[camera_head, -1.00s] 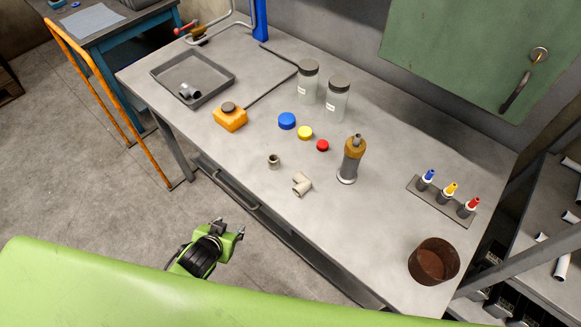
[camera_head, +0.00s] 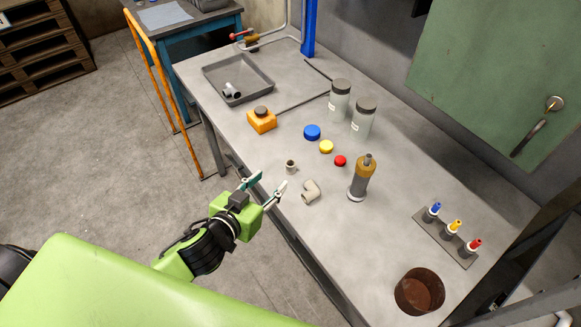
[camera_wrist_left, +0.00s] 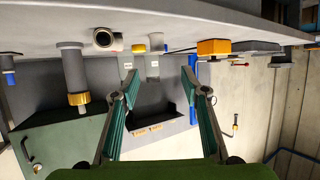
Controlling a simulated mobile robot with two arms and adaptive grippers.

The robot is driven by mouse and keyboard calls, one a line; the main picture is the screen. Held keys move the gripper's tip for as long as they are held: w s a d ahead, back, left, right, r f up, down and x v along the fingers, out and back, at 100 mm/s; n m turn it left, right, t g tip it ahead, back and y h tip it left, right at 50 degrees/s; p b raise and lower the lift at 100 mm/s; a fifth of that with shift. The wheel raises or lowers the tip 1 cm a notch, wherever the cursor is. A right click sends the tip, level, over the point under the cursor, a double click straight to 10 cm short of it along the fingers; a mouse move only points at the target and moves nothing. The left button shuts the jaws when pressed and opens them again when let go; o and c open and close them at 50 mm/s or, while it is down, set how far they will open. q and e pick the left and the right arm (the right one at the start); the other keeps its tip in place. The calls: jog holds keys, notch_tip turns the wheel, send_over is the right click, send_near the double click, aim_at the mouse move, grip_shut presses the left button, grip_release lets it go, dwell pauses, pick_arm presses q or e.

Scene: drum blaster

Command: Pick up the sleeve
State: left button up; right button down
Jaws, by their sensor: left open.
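The sleeve, which I take to be the small beige cylinder (camera_head: 291,167), stands near the front edge of the workbench in the head view. A beige elbow fitting (camera_head: 311,192) lies to its right, apart from it. My left gripper (camera_head: 267,186) is open and empty at the bench's front edge, its fingertips just short of the sleeve. In the left wrist view the open fingers (camera_wrist_left: 159,80) have nothing between them nearby. A round-mouthed pale fitting (camera_wrist_left: 107,39) shows there; I cannot tell which one. My right gripper is out of view.
A grey and amber bottle-like tool (camera_head: 362,178) stands right of the elbow. Blue, yellow and red caps (camera_head: 326,146) lie behind the sleeve, with two jars (camera_head: 340,100) beyond. An orange container (camera_head: 262,121) and grey tray (camera_head: 212,89) stand at the left.

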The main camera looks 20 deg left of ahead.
aim_at(288, 167)
pick_arm(q)
jog(key=p+x, duration=0.1)
jog(key=x, duration=0.7)
jog(key=shift+w+d+r, duration=0.1)
jog(key=shift+w+d, duration=0.05)
jog(key=shift+d, duration=0.05)
jog(key=shift+s+f+p+x, duration=0.1)
jog(key=shift+f+p+x, duration=0.1)
jog(key=shift+x, duration=1.15)
jog(key=shift+s+f+p+x, duration=0.15)
jog(key=shift+f+x, duration=0.1)
jog(key=shift+x, duration=1.1)
jog(key=shift+d, duration=0.1)
grip_shut()
